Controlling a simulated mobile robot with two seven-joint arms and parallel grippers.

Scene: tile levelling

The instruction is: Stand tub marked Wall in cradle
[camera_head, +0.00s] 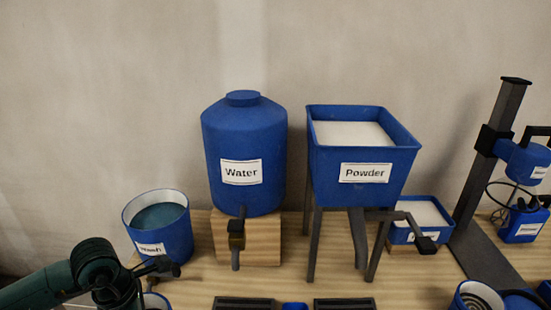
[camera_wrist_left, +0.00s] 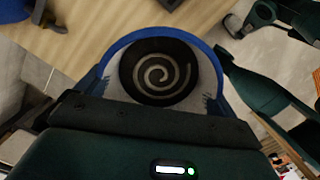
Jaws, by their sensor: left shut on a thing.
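My left gripper (camera_head: 158,268) is at the lower left in the head view, in front of the Wash tub. It is shut on a blue tub (camera_wrist_left: 208,52), which fills the middle of the left wrist view. That tub is open-topped, with a pale inner wall and a dark floor with a light spiral. Its label is hidden, so I cannot read whether it says Wall. In the head view only part of its rim (camera_head: 157,299) shows below the gripper. No cradle shows clearly; two dark bars (camera_head: 244,303) stand at the bottom edge, cut off.
The Wash tub (camera_head: 176,235), Water tank (camera_head: 244,140) on a wooden block, and Powder hopper (camera_head: 360,165) on legs line the back. A dark stand (camera_head: 490,165) rises at right. Another spiral-floored tub (camera_head: 462,297) is at lower right. Bare wood lies in front of the hopper.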

